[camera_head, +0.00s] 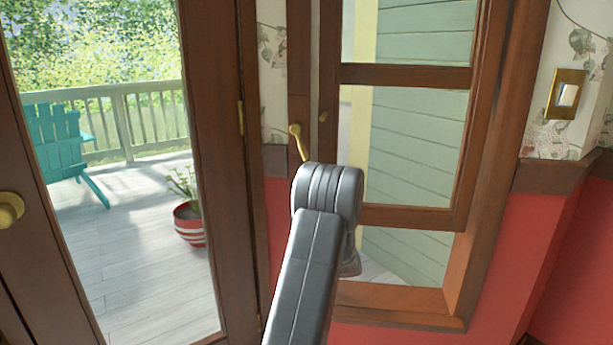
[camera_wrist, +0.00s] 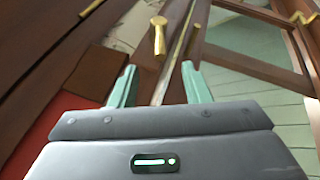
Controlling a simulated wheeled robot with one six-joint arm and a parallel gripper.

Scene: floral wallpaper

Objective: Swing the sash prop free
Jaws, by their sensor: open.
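A brass lever with a rounded knob (camera_head: 299,142) is on the dark wooden post at the window's left side; I take it to be the sash prop. It leans slightly, knob up, and its lower end is hidden behind my arm. In the wrist view the brass lever (camera_wrist: 158,36) lies ahead of and between my fingers, apart from both. My gripper (camera_wrist: 160,80) is open and empty, its two pale green fingers spread. In the head view my arm hides the fingers. The brown window sash (camera_head: 405,216) stands with an opening below its bottom rail.
A glazed door with a brass knob (camera_head: 10,208) is at left, its hinge (camera_head: 241,117) near the window post. The wooden sill (camera_head: 395,299) lies below the sash. A brass light switch (camera_head: 566,95) is on the right wall. Another brass fitting (camera_wrist: 304,18) shows at upper right.

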